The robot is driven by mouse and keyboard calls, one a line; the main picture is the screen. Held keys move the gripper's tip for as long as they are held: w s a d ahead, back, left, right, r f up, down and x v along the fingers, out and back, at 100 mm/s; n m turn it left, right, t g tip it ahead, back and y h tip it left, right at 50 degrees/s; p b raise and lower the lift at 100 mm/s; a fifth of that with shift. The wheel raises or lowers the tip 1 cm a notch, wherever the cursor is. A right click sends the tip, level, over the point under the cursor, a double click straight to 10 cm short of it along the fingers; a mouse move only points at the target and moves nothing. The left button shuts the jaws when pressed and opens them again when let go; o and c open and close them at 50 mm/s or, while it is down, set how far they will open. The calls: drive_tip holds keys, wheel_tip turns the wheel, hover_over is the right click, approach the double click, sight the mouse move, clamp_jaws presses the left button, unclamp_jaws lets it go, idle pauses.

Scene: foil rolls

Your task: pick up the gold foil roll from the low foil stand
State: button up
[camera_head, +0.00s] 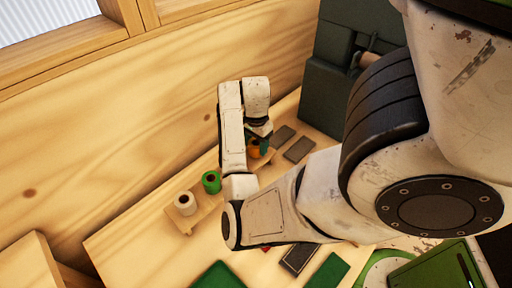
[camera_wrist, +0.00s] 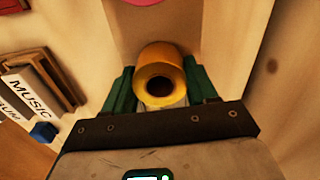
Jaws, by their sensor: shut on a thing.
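The gold foil roll (camera_wrist: 152,66) is between the two green fingers of my gripper (camera_wrist: 160,92) in the wrist view, with its dark hollow end facing the camera. In the head view the gold roll (camera_head: 255,149) shows partly below my gripper (camera_head: 258,138), at the far end of the low wooden foil stand (camera_head: 183,223). My gripper is shut on the roll. Whether the roll still touches the stand is hidden by my arm.
A green roll (camera_head: 211,182) and a white roll (camera_head: 185,203) stand on the stand. Dark flat pieces (camera_head: 299,150) lie to the right on the table. A wooden wall (camera_head: 150,120) rises behind. A label reading MUSIC (camera_wrist: 28,88) shows at left in the wrist view.

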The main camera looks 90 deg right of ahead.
drive_tip(key=shift+c, duration=0.5)
